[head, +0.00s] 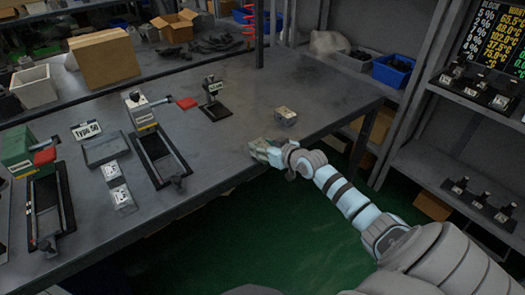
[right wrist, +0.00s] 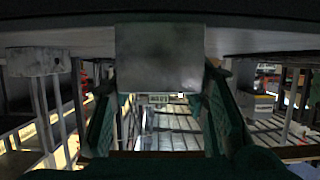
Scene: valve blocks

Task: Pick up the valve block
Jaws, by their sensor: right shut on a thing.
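A grey metal valve block (right wrist: 158,58) fills the space between the green fingers of my right gripper (right wrist: 158,105) in the right wrist view. The gripper is shut on it. In the head view my right gripper (head: 258,150) is low at the table's front edge, and its fingers largely hide the held block. A second small metal block (head: 286,115) sits on the table just behind and to the right of the gripper, apart from it. It also shows in the right wrist view at the left (right wrist: 38,62), where the picture looks upside down. My left gripper is not in view.
On the table (head: 235,140) stand a black-based fixture (head: 213,100), a larger fixture (head: 155,150), a green machine (head: 30,165) and a "Type 50" sign (head: 87,130). A shelf with black holders (head: 480,90) is at the right. The table's right part is mostly clear.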

